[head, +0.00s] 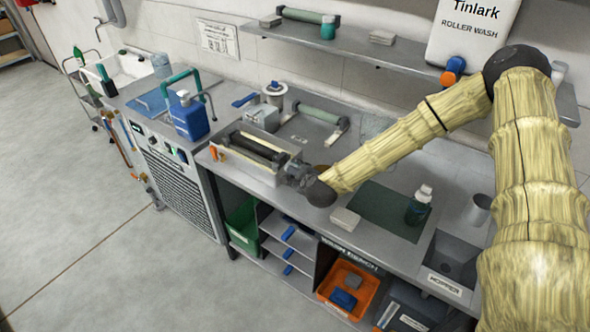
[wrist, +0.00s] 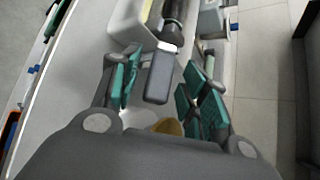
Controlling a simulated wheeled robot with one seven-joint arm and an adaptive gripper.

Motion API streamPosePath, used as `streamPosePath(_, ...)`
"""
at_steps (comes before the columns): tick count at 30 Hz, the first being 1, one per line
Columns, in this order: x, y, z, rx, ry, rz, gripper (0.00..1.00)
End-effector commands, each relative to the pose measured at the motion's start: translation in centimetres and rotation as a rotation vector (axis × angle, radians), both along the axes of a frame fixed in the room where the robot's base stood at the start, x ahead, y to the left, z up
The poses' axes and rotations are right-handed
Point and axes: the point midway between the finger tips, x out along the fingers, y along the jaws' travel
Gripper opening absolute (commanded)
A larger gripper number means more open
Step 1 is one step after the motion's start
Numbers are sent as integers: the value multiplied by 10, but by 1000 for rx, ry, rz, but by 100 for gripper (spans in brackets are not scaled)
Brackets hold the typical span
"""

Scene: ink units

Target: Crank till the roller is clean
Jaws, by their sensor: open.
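The roller unit is a pale open tray (head: 226,155) on the bench, with dark rollers (head: 262,147) lying in it. In the wrist view its tray wall (wrist: 127,22) and a dark roller (wrist: 173,12) show at the top. A dark grey crank handle (wrist: 158,82) sticks out from the unit towards my wrist. My gripper (head: 297,175) is at the unit's right end. In the wrist view, my gripper (wrist: 160,72) is open, with green pads on both sides of the handle and gaps beside it. The head view does not show the handle clearly. How clean the roller is, I cannot tell.
A green mat (head: 385,208) with a dark bottle (head: 419,205) lies right of my gripper. A pale block (head: 345,219) sits near the bench's front edge. A spare green roller (head: 318,115) lies behind the unit. A blue jug (head: 190,118) stands left. The floor in front is clear.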

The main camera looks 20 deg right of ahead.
Motion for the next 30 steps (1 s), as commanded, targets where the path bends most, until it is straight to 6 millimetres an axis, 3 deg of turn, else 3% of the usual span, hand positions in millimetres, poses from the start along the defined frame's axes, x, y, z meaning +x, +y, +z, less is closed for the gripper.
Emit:
streamPosePath(14,9,0,-5,0,-1,1,45)
streamPosePath(21,9,0,-5,0,-1,0,1)
streamPosePath(30,10,3,-5,8,5,4,0)
